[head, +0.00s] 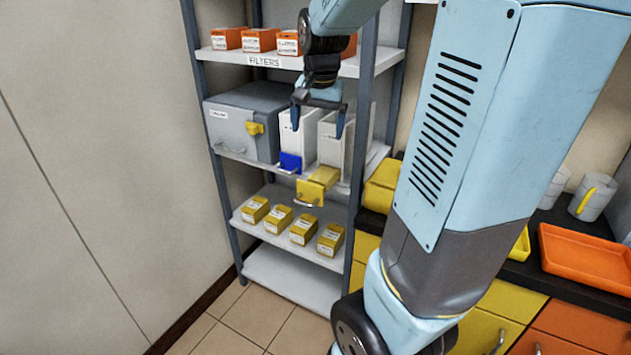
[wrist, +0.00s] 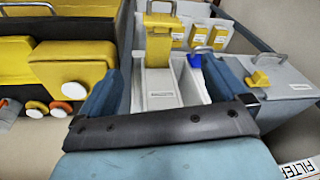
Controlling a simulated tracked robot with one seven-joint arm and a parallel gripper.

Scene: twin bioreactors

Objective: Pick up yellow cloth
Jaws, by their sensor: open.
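My gripper (head: 317,118) is open in front of the middle shelf, with its two fingers pointing down. In the wrist view my gripper (wrist: 161,75) has empty space between its fingers, with white upright holders beyond. A yellow piece with a metal handle (head: 318,184) juts from the shelf edge below the gripper and apart from it; it also shows at the top of the wrist view (wrist: 160,38). A rounded yellow item (head: 382,186) lies on the counter to the right, partly behind my arm. I cannot tell whether either yellow thing is the cloth.
White holders (head: 330,140) stand on the middle shelf, with a blue piece (head: 291,162) at the front. A grey case (head: 240,125) stands left of them. Yellow boxes (head: 278,219) line a lower shelf; orange boxes (head: 261,40) are above. An orange tray (head: 585,262) sits right.

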